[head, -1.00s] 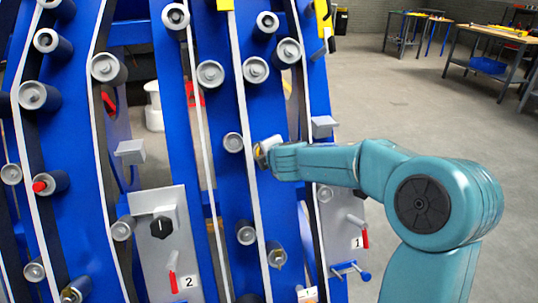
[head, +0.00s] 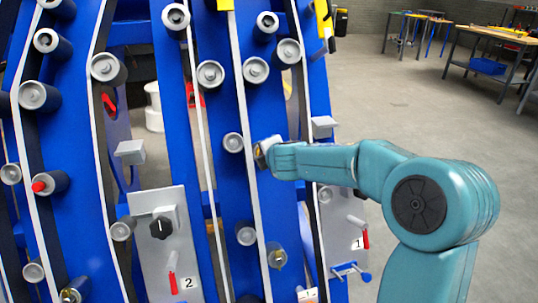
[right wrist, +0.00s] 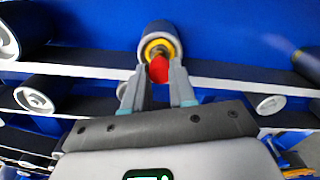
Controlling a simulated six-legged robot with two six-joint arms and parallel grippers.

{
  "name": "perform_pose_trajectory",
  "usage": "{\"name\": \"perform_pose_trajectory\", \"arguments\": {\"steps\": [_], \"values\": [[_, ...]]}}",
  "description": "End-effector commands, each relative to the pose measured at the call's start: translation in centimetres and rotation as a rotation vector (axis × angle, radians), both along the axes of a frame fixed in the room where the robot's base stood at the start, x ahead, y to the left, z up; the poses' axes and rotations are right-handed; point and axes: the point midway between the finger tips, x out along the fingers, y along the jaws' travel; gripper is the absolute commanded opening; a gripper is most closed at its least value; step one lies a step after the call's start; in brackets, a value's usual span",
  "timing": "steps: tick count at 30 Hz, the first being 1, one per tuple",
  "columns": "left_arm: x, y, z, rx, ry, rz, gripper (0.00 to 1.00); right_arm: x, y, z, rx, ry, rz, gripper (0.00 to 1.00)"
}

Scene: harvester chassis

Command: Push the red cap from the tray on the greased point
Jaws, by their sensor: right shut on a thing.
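A red cap (right wrist: 159,69) sits between the fingertips of my right gripper (right wrist: 159,82) in the right wrist view, and the fingers are shut on it. Right beyond it is the end of a dark roller (right wrist: 153,36) with a yellow ring around its middle. The cap overlaps the lower part of that ring; I cannot tell whether it touches. In the head view my right gripper (head: 263,153) is at the blue chassis (head: 226,185), just right of a white rail, and the cap is hidden there. My left gripper is not in view.
Another red cap (head: 40,187) is on a roller at the left. Small grey ledges (head: 130,152) (head: 323,126) jut from the chassis; I cannot tell if either is the tray. Many grey rollers stick out around the gripper. Open floor and workbenches (head: 490,55) lie at the right.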

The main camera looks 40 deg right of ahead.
Motion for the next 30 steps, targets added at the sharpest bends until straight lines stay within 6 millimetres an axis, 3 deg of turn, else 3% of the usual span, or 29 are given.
{"name": "perform_pose_trajectory", "arguments": {"steps": [21,22,24,25,30], "values": [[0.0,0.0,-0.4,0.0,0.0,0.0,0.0,1.4,-0.8,-0.9,0.0,0.0,0.0,0.0],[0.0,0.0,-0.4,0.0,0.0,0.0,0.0,1.4,-0.8,-0.9,0.0,0.0,0.0,0.29],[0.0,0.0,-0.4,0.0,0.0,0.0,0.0,1.4,-0.8,-0.9,0.0,0.0,0.0,0.51],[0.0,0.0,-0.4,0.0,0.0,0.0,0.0,1.4,-0.8,-0.9,0.0,0.0,0.0,0.55],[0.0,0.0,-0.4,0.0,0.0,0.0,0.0,1.3,-0.8,-0.9,0.0,0.0,0.0,0.55]]}}
